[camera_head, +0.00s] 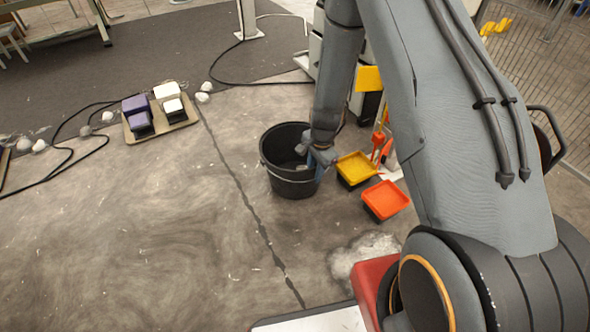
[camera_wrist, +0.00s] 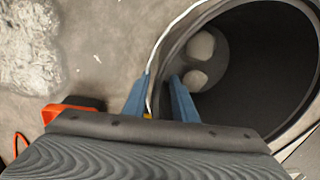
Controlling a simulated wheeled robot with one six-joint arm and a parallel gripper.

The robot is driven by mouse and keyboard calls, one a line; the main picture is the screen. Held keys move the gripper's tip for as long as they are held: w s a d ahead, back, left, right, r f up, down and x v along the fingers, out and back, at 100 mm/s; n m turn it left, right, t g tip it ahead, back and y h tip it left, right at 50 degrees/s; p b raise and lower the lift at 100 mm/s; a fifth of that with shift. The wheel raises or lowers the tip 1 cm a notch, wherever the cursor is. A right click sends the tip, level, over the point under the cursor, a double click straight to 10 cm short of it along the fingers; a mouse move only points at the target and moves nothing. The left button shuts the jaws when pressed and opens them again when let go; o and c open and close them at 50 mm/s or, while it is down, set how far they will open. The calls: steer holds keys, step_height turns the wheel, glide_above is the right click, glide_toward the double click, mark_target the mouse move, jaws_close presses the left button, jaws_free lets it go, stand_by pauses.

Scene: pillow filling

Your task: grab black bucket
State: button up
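The black bucket (camera_head: 290,185) stands upright on the floor in the middle of the head view. Its rim and dark inside fill the right of the wrist view (camera_wrist: 265,70). Two pale lumps (camera_wrist: 201,45) lie at its bottom. My gripper (camera_head: 322,160) is at the bucket's right rim in the head view. In the wrist view its two blue fingers (camera_wrist: 161,82) are apart, one outside the wall and one inside, with the rim between them. A dark gap shows between the inner finger and the wall. Firm contact with the rim cannot be seen.
A yellow tray (camera_head: 356,168) and an orange tray (camera_head: 386,200) lie right of the bucket. White fluff (camera_head: 362,252) lies nearer me. A board with purple and white blocks (camera_head: 158,110) and black cables are at left. The floor left of the bucket is mostly clear.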

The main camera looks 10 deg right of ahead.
mark_target(313, 178)
steer(key=shift+w+a+f+b, duration=0.1)
steer(key=shift+a+f+b, duration=0.05)
steer(key=shift+f+b, duration=1.1)
steer(key=shift+w+a+f+b, duration=0.1)
steer(key=shift+f+b, duration=0.75)
steer(key=shift+f, duration=0.65)
steer(key=shift+r, duration=0.1)
jaws_close()
